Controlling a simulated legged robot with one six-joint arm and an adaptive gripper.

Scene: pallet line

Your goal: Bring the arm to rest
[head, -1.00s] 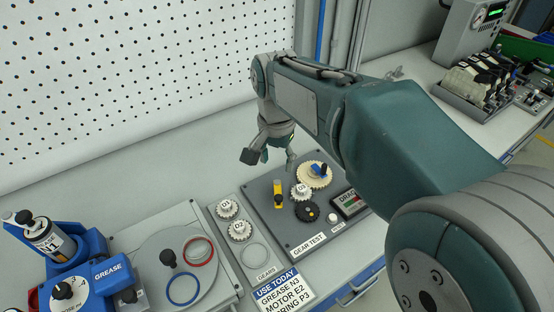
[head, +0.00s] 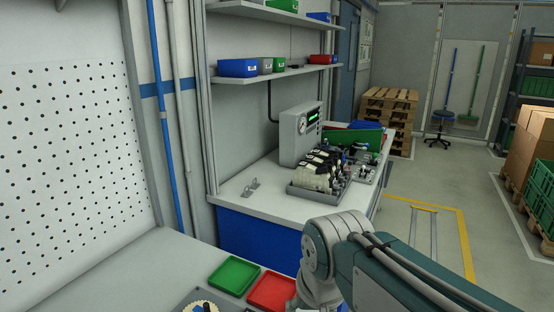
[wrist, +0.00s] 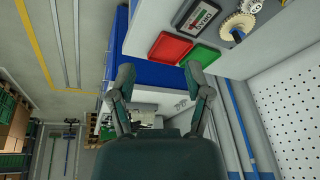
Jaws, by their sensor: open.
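My arm (head: 385,270) reaches in from the lower right of the head view, bent in front of the near bench. Its end runs to the bottom edge there, so I cannot make out the fingers in that view. In the wrist view my gripper (wrist: 158,72) has its two fingers spread wide apart, with nothing between them. It is open and empty.
A green tray (head: 234,275) and a red tray (head: 272,290) lie on the near bench beside the arm. A cream gear (wrist: 237,24) shows in the wrist view. A far bench (head: 262,198) carries a grey instrument box (head: 299,135). Open floor (head: 415,190) lies to the right.

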